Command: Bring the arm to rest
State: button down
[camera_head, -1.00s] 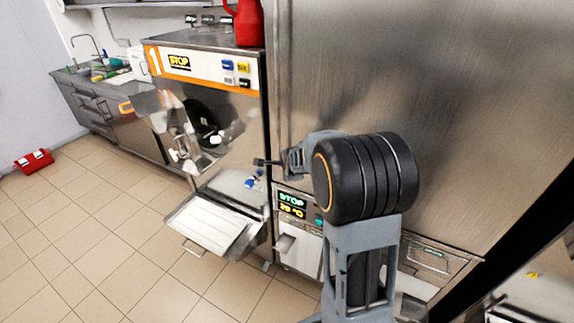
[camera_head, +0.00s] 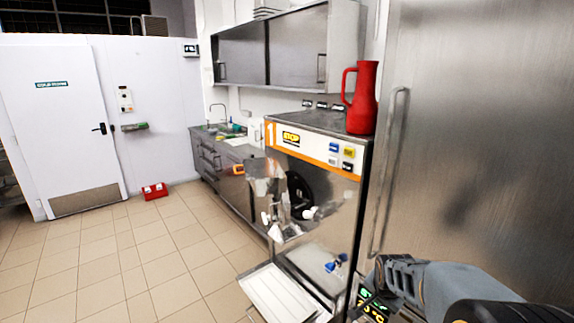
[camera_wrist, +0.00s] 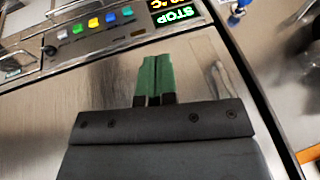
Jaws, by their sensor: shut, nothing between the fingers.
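My gripper (camera_wrist: 153,75) shows in the wrist view with its two green fingertips side by side, closed and empty. It is in front of a brushed steel panel (camera_wrist: 60,115), below a control strip with coloured buttons (camera_wrist: 95,23) and a lit STOP display (camera_wrist: 173,15). In the head view my arm reaches in from the lower right corner, in front of the tall steel cabinet (camera_head: 480,130). The fingertips cannot be made out there.
The batch freezer (camera_head: 320,225) with an orange-edged panel stands left of my arm, its tray (camera_head: 285,295) jutting out low. A red jug (camera_head: 362,100) stands on top. A red box (camera_head: 154,191) lies on the tiled floor (camera_head: 120,250), which is clear at left. A white door (camera_head: 65,120) is behind.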

jog(key=s+a+r+n+b, duration=0.1)
jog(key=s+a+r+n, duration=0.2)
jog(key=s, duration=0.5)
jog(key=s+a+r+n+y+b, duration=0.1)
jog(key=s+a+r+n+b, duration=0.1)
jog(key=s+a+n, duration=0.3)
jog(key=s+n, duration=0.2)
jog(key=s, duration=0.1)
jog(key=shift+a+r, duration=0.25)
jog(key=shift+r, duration=0.15)
jog(key=shift+s+a, duration=0.1)
